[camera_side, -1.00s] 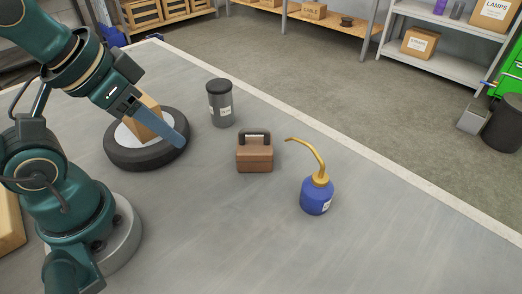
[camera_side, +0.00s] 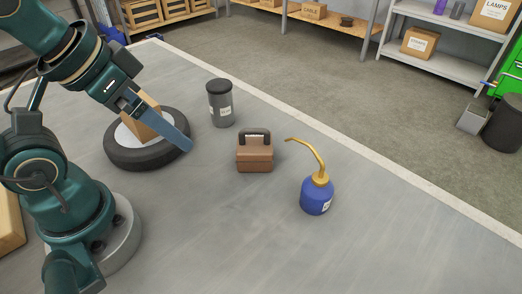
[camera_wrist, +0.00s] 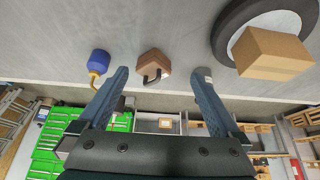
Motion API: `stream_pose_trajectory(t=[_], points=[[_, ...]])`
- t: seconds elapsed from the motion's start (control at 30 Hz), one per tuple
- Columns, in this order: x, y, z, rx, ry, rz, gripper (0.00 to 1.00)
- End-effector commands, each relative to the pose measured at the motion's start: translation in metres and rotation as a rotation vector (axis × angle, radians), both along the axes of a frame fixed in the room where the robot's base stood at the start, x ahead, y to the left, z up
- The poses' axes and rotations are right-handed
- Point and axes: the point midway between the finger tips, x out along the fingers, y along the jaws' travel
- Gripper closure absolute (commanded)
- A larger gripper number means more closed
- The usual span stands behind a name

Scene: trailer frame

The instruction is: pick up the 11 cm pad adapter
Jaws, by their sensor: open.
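I cannot pick out any object as the 11 cm pad adapter in either view. My gripper (camera_wrist: 161,72) is open and empty, with its two blue fingers spread apart in the wrist view. In the side view, a finger (camera_side: 170,130) passes in front of the tire (camera_side: 120,157), and the second finger is not clear. A tan cardboard box (camera_side: 143,121) sits on the pale disc of the tire, partly hidden by the finger. The box also shows at the right of the wrist view (camera_wrist: 272,54).
A grey canister (camera_side: 221,105) with a dark lid, a brown case (camera_side: 254,158) with a black handle and a blue oil can (camera_side: 317,195) with a gold spout stand to the right of the tire. The grey surface in front of them is clear. Shelves (camera_side: 435,65) stand beyond.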

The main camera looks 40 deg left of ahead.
Motion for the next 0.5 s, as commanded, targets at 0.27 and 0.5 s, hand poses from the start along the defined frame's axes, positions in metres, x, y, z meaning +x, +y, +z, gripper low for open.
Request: stream_pose_trajectory(t=[0.27,0.5], points=[[0.004,0.009,0.040,0.069,0.021,-0.035,0.00],[0.032,0.072,0.024,0.563,0.172,-0.346,0.00]])
